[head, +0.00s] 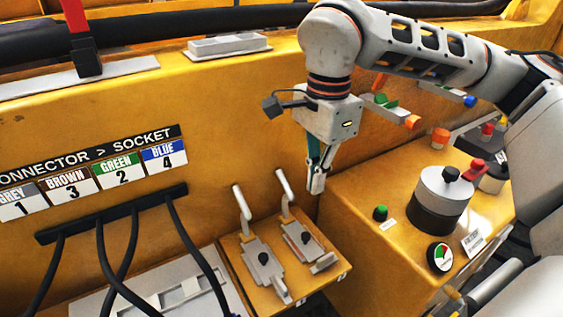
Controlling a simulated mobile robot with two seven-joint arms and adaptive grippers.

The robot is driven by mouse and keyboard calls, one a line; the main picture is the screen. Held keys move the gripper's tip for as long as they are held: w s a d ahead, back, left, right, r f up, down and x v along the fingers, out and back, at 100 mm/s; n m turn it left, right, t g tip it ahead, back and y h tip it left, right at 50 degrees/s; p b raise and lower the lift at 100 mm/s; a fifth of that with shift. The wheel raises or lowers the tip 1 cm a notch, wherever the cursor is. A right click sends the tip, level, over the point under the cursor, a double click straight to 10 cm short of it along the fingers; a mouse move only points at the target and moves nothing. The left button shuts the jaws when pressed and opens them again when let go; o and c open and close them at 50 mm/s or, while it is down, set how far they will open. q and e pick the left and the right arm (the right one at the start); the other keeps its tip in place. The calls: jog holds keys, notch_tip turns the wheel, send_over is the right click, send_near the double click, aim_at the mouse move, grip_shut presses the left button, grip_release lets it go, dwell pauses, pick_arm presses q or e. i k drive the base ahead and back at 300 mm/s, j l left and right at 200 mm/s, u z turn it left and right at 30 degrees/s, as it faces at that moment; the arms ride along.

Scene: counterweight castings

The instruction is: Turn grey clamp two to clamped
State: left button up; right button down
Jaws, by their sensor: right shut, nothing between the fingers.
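Two grey toggle clamps sit side by side on a small yellow plate low in the head view. The left clamp (263,266) and the right clamp (300,238) each have a pale handle standing up, tilted slightly to the left. I see no readable number on either, so I cannot tell which is clamp two. My right gripper (317,188) points down, shut and empty. In the picture its fingertips are just right of the right clamp's handle (284,187), with a gap between them. My left gripper is not in view.
Black cables hang from a bar (112,212) below a connector label board (95,175) at the left. A yellow wall stands behind the clamps.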

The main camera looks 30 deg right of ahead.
aim_at(322, 263)
jog(key=k, duration=1)
